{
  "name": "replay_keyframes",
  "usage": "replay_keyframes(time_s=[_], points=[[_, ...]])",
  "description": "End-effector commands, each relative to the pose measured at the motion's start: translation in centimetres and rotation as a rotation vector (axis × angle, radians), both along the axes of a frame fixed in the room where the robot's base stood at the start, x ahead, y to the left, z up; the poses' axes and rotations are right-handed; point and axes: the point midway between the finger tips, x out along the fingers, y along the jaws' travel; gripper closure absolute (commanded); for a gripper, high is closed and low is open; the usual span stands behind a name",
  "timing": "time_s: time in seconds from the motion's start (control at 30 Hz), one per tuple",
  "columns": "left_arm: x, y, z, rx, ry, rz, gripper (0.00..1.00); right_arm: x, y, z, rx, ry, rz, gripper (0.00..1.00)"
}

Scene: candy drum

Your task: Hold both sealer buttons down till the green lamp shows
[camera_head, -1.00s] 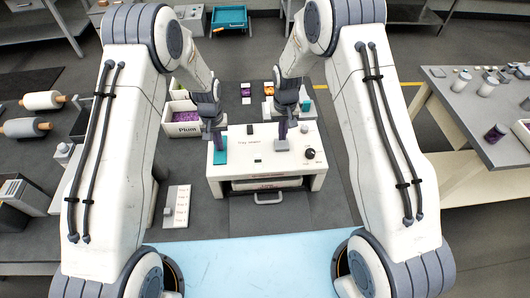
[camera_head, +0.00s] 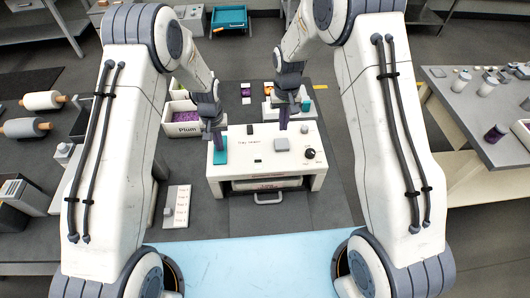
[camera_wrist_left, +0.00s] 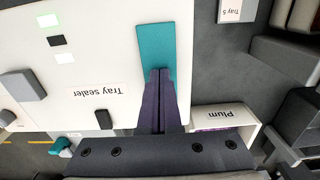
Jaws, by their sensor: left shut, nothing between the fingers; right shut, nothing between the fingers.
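The white tray sealer (camera_head: 240,171) stands in the middle of the head view. A teal pad (camera_head: 220,156) lies on its top left and a grey square button (camera_head: 282,144) on its top right. My left gripper (camera_head: 217,141) is shut, its tips at the teal pad; in the left wrist view the tips (camera_wrist_left: 158,73) overlap the pad (camera_wrist_left: 156,50). I cannot tell whether they press it. My right gripper (camera_head: 284,127) is shut, its tips behind and apart from the grey button.
A black knob (camera_head: 309,153) sits at the sealer's right, a dark block (camera_head: 250,129) at its back. The white Plum bin (camera_head: 182,129) stands behind its left corner. A label card (camera_head: 177,206) lies to the left. The pale blue surface in front (camera_head: 250,262) is clear.

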Motion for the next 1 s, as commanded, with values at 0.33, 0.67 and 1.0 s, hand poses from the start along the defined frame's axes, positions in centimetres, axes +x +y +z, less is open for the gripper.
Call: replay_keyframes(time_s=[0.33, 0.67, 1.0], points=[[0.0, 0.0, 2.4, 0.0, 0.0, 0.0, 1.0, 0.0, 0.0, 1.7, 0.0, 0.0, 0.0, 1.0], [0.0, 0.0, 5.0, 0.0, 0.0, 0.0, 1.0, 0.0, 0.0, 3.5, 0.0, 0.0, 0.0, 1.0], [0.0, 0.0, 7.7, 0.0, 0.0, 0.0, 1.0, 0.0, 0.0, 5.3, 0.0, 0.0, 0.0, 1.0]])
